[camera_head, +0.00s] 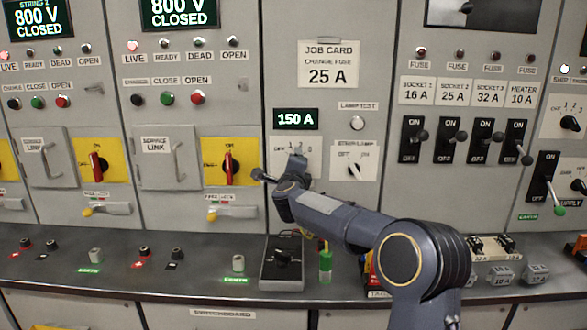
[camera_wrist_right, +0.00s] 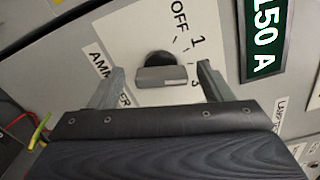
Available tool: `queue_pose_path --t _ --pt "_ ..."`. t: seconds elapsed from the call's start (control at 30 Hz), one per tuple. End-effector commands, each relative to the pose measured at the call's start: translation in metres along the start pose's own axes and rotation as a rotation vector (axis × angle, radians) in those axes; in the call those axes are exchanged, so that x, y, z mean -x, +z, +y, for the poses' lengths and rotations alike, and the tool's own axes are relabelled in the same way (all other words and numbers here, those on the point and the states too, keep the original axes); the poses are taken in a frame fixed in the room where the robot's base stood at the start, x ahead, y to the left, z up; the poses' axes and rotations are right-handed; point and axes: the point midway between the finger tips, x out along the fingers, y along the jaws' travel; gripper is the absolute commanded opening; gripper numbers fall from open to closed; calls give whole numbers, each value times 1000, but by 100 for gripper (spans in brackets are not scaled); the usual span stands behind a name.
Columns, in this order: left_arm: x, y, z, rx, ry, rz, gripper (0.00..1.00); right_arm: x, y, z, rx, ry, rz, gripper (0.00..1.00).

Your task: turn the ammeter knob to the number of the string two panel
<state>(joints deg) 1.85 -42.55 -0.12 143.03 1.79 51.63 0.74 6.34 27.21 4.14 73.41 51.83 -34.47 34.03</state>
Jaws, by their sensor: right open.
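The ammeter knob (camera_wrist_right: 155,58) is a dark knob with a grey bar, on a white plate (camera_wrist_right: 135,35) in the right wrist view. The plate's marks OFF, 1 and 3 show; which mark the knob points at I cannot tell. My right gripper (camera_wrist_right: 160,70) is open, with one finger on each side of the knob; contact is not clear. In the head view my right gripper (camera_head: 280,166) covers the knob and part of the ammeter plate (camera_head: 310,148). The string 2 panel's display (camera_head: 37,18) reads 800 V CLOSED at upper left. My left gripper is not in view.
A lamp switch plate (camera_head: 354,165) is close on the right, and a yellow-backed red switch (camera_head: 229,164) on the left.

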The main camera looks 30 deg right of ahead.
Motion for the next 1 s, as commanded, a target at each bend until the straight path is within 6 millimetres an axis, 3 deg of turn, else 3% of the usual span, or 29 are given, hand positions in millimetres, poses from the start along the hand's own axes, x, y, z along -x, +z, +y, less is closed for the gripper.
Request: queue_pose_path --t 0.17,0.4,0.6,1.0 --pt "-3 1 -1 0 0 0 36 10 0 0 -1 -1 -2 73" --pt "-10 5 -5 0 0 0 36 51 0 0 -1 -1 -3 73" --pt "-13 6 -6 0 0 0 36 74 0 0 -1 0 -1 73" --pt "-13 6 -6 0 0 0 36 78 0 0 0 0 0 73"
